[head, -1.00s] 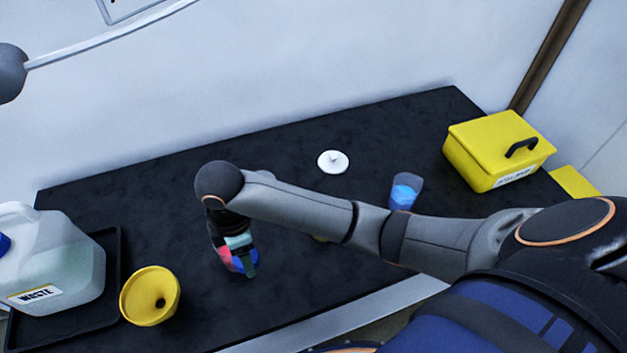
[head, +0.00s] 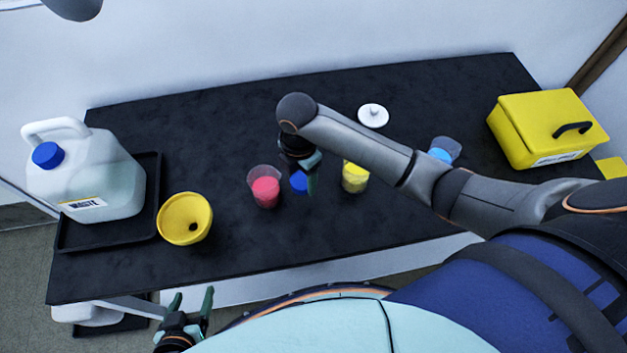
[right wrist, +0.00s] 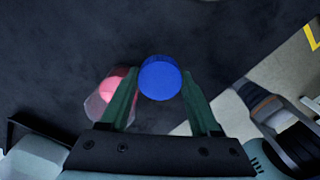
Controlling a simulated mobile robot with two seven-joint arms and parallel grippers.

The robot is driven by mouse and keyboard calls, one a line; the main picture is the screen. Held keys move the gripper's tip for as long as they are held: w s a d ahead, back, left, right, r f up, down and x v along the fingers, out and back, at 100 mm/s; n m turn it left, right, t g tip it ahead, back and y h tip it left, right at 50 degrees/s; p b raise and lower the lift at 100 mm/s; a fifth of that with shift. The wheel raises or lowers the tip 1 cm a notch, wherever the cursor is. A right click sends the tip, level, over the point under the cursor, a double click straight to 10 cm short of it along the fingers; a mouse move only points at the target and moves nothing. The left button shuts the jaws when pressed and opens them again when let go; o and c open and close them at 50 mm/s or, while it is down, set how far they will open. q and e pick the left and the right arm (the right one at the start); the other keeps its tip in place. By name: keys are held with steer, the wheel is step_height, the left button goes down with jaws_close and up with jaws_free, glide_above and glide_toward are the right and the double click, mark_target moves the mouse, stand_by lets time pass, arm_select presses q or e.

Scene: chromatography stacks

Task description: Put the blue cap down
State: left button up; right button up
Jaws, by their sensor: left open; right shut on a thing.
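The blue cap (head: 299,183) is a small round disc. It sits between the fingertips of my right gripper (head: 309,184), which is shut on it over the front middle of the black bench. In the right wrist view the cap (right wrist: 160,78) shows between the green fingers (right wrist: 161,88). I cannot tell whether its underside touches the bench. My left gripper (head: 192,299) is open and empty, in front of the bench's front edge at lower left. A second blue cap (head: 47,155) is on the white waste jug (head: 105,178).
A pink-filled beaker (head: 265,190) stands just left of the held cap, a yellow-filled beaker (head: 355,178) just right. A yellow funnel (head: 185,218), black tray (head: 152,215), white lid (head: 373,115), blue-filled beaker (head: 446,150) and yellow box (head: 545,125) surround them.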

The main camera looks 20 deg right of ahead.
steer(key=d+f, duration=0.2)
steer(key=shift+w+f, duration=0.2)
steer(key=shift+f, duration=0.1)
steer(key=f, duration=0.3)
steer(key=shift+d, duration=0.4)
steer(key=shift+w+f, duration=0.1)
steer(key=shift+f, duration=0.4)
steer(key=shift+f, duration=0.45)
steer(key=o, duration=1.4)
step_height(320, 180, up, 13)
